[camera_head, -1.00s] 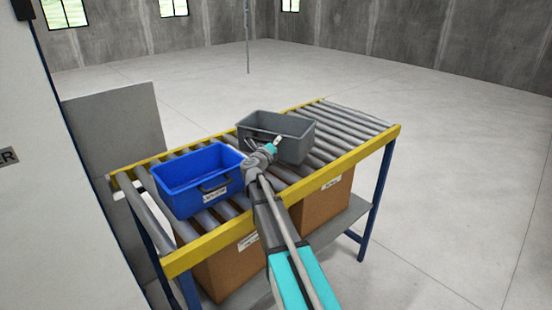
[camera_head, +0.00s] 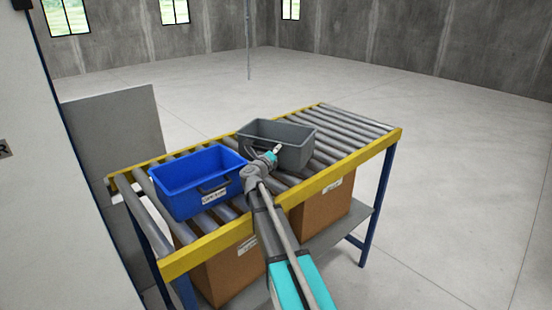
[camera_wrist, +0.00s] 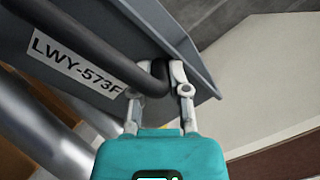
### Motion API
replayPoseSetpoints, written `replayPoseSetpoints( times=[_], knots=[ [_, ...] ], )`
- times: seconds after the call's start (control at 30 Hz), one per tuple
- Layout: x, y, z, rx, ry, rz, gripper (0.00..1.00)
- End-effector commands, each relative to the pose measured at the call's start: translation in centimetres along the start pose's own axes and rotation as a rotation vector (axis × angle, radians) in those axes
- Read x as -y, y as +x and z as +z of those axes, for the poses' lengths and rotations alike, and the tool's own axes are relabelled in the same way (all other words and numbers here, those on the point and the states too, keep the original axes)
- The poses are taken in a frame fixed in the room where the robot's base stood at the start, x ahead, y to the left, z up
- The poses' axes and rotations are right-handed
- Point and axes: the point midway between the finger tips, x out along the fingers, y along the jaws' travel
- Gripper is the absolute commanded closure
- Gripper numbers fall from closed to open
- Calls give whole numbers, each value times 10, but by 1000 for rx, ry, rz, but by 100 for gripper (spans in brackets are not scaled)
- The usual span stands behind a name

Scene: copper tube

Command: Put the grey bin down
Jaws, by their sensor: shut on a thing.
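The grey bin (camera_head: 292,158) is over the middle of the roller conveyor, to the right of the blue bin. It looks level, with its base at or very near the rollers; I cannot tell whether it touches them. My gripper (camera_head: 277,150) is at the bin's near side. In the wrist view my gripper (camera_wrist: 160,76) is shut on the bin's dark handle (camera_wrist: 85,48). The bin's wall there carries a label (camera_wrist: 75,62) reading LWY-573F. The far part of the bin is outside the wrist view.
The blue bin (camera_head: 186,196) stands on the conveyor's left part, close to the grey bin. The conveyor's rollers (camera_head: 345,132) are bare to the right, with a yellow rail (camera_head: 350,165) along the front. Cardboard boxes (camera_head: 322,208) stand on the shelf below.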

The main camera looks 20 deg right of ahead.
Motion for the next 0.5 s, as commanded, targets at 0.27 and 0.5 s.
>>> replayPoseSetpoints(
  times=[0.27,0.5],
  knots=[
    [-14,-2,-12,1,0,-2,100],
    [-14,-2,-12,1,-1,-1,100]
  ],
)
